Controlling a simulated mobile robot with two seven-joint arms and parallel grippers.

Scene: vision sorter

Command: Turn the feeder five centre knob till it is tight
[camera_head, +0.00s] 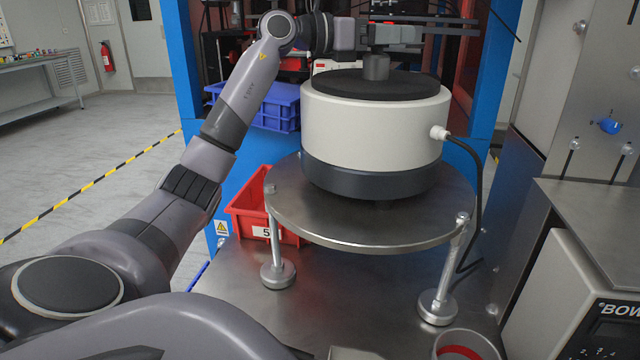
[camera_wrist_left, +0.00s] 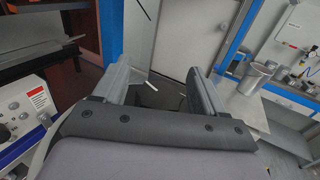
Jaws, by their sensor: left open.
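The feeder (camera_head: 375,132) is a white drum with a dark base and a black top disc (camera_head: 335,84), standing on a round metal plate. Its centre knob (camera_head: 376,67) is a short grey upright cylinder in the middle of the disc. My left gripper (camera_head: 440,27) is just above the knob in the head picture, pointing right; it looks apart from it, though the depth is hard to judge. In the left wrist view, the open jaws (camera_wrist_left: 160,88) have nothing between them, and the knob does not show. My right gripper is not in view.
The round plate (camera_head: 350,228) stands on metal legs. A red bin (camera_head: 247,213) and blue crates (camera_head: 272,107) are at left. A black cable (camera_head: 478,190) hangs from the drum's right side. A control box (camera_head: 560,290) is at the lower right. Blue frame posts (camera_head: 176,60) rise behind.

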